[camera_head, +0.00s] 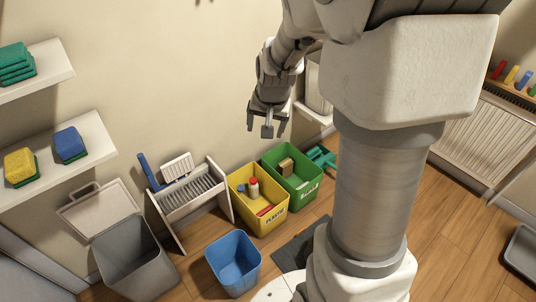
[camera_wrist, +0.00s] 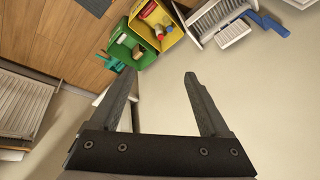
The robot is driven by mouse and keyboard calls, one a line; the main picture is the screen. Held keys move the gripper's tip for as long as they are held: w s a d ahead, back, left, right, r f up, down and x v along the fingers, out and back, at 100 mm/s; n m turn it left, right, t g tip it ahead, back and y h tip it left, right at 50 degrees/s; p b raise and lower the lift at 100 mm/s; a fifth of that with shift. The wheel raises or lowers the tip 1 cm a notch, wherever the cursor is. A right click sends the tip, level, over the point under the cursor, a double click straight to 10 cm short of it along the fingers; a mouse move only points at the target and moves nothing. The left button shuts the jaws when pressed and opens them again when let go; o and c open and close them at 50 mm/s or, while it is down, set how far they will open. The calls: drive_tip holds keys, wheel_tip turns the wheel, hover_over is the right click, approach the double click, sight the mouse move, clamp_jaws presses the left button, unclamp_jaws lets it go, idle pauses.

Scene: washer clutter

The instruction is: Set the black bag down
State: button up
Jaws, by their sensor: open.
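My gripper (camera_head: 267,124) hangs in the air in front of the beige wall, above the yellow and green bins. In the wrist view my gripper (camera_wrist: 158,82) has its two fingers spread apart, with nothing between them. I cannot make out a black bag in either view. A flat dark grey piece (camera_head: 296,248) lies on the wooden floor in front of the bins, partly hidden by my body; I cannot tell whether it is a mat or a bag.
A yellow bin (camera_head: 262,222) and a green bin (camera_head: 303,186) hold small items. A blue bin (camera_head: 234,265), a grey lidded bin (camera_head: 133,262) and a white slatted rack (camera_head: 192,195) stand to the left. Shelves with sponges (camera_head: 70,145) jut out at far left.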

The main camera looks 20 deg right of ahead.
drive_tip(key=s+a+r+n, duration=0.3)
drive_tip(key=s+r, duration=0.3)
drive_tip(key=s, duration=0.4)
drive_tip(key=s+a+r+n+t, duration=0.1)
drive_tip(key=s+a+r+n, duration=0.2)
drive_tip(key=s, duration=0.7)
wheel_tip(320, 180, up, 4)
drive_tip(key=shift+s+a+n+y, duration=0.3)
drive_tip(key=shift+s+a, duration=0.05)
drive_tip(key=shift+a, duration=0.75)
wheel_tip(320, 180, up, 16)
drive_tip(key=p, duration=1.6)
drive_tip(key=shift+r, duration=0.2)
